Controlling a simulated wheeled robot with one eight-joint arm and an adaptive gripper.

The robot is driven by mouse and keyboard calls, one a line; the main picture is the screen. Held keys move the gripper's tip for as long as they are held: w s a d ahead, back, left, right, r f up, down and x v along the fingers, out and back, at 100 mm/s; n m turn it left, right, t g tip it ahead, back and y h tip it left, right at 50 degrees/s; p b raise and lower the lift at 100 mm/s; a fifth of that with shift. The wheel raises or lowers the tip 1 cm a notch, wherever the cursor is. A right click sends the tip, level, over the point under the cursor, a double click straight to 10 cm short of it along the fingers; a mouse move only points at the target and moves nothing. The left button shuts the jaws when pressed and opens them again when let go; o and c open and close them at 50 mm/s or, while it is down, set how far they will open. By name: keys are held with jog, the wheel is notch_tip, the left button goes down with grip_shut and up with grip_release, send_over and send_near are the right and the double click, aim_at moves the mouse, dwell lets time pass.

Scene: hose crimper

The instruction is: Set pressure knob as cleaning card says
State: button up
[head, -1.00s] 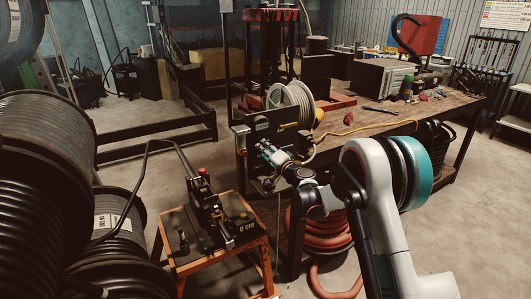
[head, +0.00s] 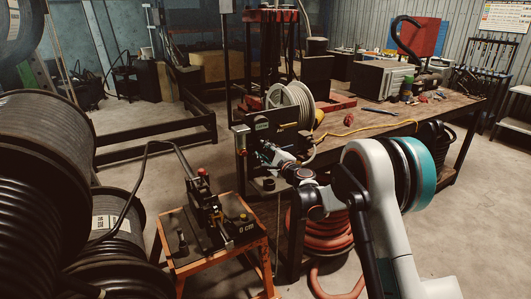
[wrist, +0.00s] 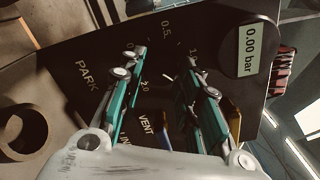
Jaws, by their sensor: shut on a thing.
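The control panel (wrist: 75,50) fills much of the wrist view, a dark plate with white lettering. Its display (wrist: 250,48) reads 0.00 bar. Scale marks 0.5 and 2.0 show around my gripper (wrist: 163,72), whose teal fingers straddle the dark pressure knob (wrist: 167,90). The fingers are shut on it. A short pale mark shows between the fingers; I cannot tell for sure which number it points at. PARK and VENT are also lettered there. In the head view my gripper (head: 268,155) is at the panel (head: 262,128) on the bench end. I cannot make out a cleaning card.
A hose reel (head: 291,104) stands on the workbench (head: 415,119) behind the panel. An orange stand (head: 196,262) with a black lever tool is left of my arm. Large hose spools (head: 45,130) fill the left side. A wall chart (head: 507,16) is too small to read.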

jog(key=shift+f+m, duration=0.15)
jog(key=shift+m, duration=1.45)
jog(key=o, duration=1)
jog(key=v, duration=1.2)
